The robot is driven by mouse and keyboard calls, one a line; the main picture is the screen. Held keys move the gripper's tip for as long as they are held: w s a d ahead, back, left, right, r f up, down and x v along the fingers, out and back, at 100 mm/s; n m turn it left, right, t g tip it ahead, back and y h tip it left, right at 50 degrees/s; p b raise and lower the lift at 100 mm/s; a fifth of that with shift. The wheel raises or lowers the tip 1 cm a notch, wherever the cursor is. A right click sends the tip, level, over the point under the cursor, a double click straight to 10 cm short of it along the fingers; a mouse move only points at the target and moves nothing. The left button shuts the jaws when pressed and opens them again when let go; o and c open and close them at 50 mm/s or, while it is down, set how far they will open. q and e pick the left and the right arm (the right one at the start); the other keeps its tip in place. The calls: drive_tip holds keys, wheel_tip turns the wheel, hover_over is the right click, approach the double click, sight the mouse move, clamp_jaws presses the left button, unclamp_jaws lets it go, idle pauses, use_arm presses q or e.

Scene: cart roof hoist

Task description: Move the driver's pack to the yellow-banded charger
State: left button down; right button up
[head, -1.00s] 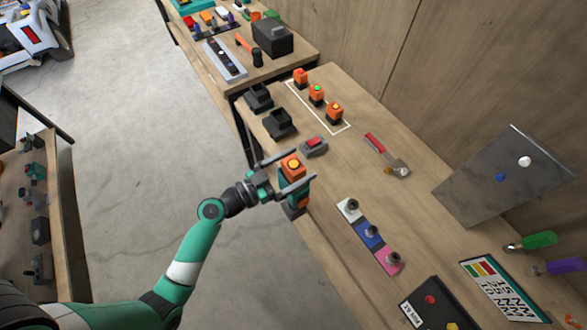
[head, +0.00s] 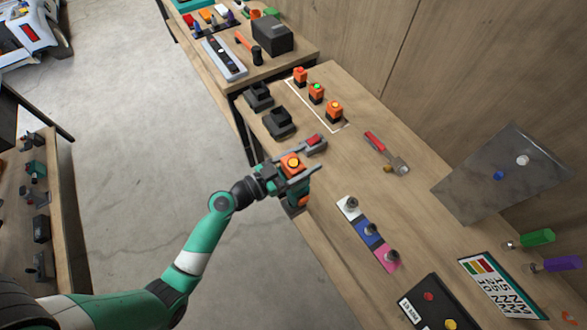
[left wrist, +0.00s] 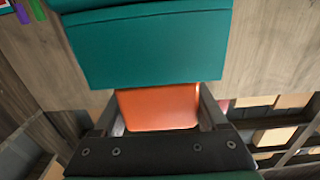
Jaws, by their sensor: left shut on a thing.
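The driver (head: 297,195) is teal with a dark lower end and stands at the near edge of the bench. Its orange pack (head: 292,162), with a yellow spot on top, sits at its upper end. My left gripper (head: 291,170) is shut on the pack, one finger on each side. In the left wrist view the orange pack (left wrist: 158,107) lies between the fingers, against the teal body (left wrist: 150,50). Two black chargers, one farther (head: 258,97) and one nearer (head: 279,122), stand farther along the bench; I cannot make out a yellow band on either. My right gripper is not in view.
A small grey block with a red top (head: 313,144) is close beyond the gripper. Three orange packs stand inside a white outline (head: 334,110). A red-handled tool (head: 385,151) and a coloured strip with knobs (head: 368,233) lie on the bench.

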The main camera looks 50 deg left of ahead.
use_arm(q)
drive_tip(key=s+d+r+p, duration=0.6)
drive_tip(key=s+d+r, duration=0.3)
drive_tip(key=r, duration=0.4)
drive_tip(key=shift+s+d, duration=0.25)
drive_tip(key=shift+s, duration=0.35)
